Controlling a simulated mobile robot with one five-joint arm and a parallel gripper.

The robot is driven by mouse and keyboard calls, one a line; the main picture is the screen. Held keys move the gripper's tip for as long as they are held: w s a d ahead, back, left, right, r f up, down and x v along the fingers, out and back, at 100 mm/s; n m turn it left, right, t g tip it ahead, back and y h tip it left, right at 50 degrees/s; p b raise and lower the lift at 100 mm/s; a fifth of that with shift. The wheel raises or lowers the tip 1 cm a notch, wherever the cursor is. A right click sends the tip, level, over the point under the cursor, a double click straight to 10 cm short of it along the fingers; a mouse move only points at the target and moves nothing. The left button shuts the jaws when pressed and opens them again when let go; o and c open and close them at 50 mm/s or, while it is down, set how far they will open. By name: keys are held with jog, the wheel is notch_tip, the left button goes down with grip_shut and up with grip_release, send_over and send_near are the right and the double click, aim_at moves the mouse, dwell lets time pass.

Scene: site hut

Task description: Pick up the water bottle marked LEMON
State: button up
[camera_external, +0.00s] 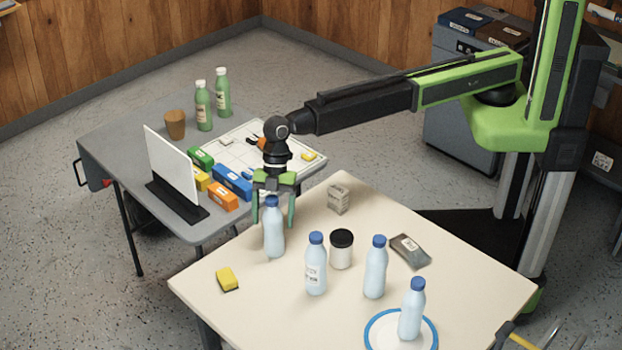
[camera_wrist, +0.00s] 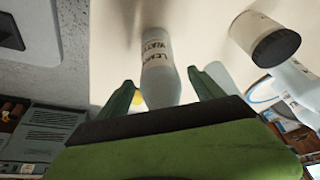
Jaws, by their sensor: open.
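In the wrist view this bottle (camera_wrist: 160,75) shows the print LEMON WATER. My gripper (camera_external: 273,224) points down over it, open, with one green finger on each side of its upper part. In the wrist view the fingers (camera_wrist: 161,77) also stand apart on both sides of the bottle. I cannot tell if either finger touches it. Its cap is hidden in the wrist view. Similar bottles stand at the centre (camera_external: 316,275), further right (camera_external: 375,275) and front right (camera_external: 411,315).
A black-lidded white jar (camera_external: 341,252) stands behind the centre bottle. A small box (camera_external: 338,198), a grey pouch (camera_external: 410,251) and a yellow sponge (camera_external: 227,279) lie around. The front right bottle stands on a blue-rimmed plate (camera_external: 373,340). A cluttered grey table (camera_external: 120,150) is behind left.

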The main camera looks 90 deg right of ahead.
jog(key=shift+a+f, duration=0.1)
jog(key=shift+f, duration=0.15)
jog(key=shift+c, duration=0.2)
grip_shut()
